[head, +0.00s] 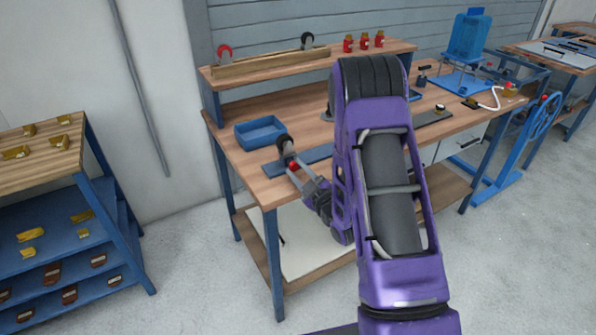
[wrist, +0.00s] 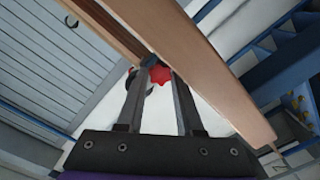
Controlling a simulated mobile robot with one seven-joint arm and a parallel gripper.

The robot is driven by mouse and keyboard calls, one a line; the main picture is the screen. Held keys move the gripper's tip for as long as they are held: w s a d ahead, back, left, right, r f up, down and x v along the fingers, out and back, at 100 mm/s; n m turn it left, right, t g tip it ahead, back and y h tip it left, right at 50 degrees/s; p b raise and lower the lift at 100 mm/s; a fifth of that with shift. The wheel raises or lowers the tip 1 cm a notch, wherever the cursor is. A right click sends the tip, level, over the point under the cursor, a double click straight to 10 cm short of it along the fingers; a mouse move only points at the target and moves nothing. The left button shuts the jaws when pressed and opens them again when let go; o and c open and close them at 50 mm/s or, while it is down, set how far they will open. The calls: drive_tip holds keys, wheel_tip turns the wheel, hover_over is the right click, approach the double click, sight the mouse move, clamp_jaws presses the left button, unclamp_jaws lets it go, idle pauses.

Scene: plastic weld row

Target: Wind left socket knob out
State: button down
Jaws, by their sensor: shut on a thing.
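A small red knob (wrist: 160,75) sits between the fingertips in the wrist view. My gripper (wrist: 159,80) is closed on it from both sides. In the head view my gripper (head: 295,169) reaches the left front of the workbench, with the red knob (head: 292,165) at its tips. A black round part (head: 284,144) stands just beyond the knob, above a blue plate (head: 272,168) on the bench. Dark parts also show behind the left finger in the wrist view. How far the knob is wound is too small to tell.
A blue tray (head: 259,132) lies just behind the plate. A raised shelf (head: 275,65) carries a wooden rail with a red and a black wheel, and red bottles. A blue stand (head: 467,40) is at the right. My arm hides the bench's middle.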

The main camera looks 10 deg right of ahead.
idle(0.3)
drive_tip(key=c, duration=0.5)
unclamp_jaws()
drive_tip(key=shift+c, duration=0.2)
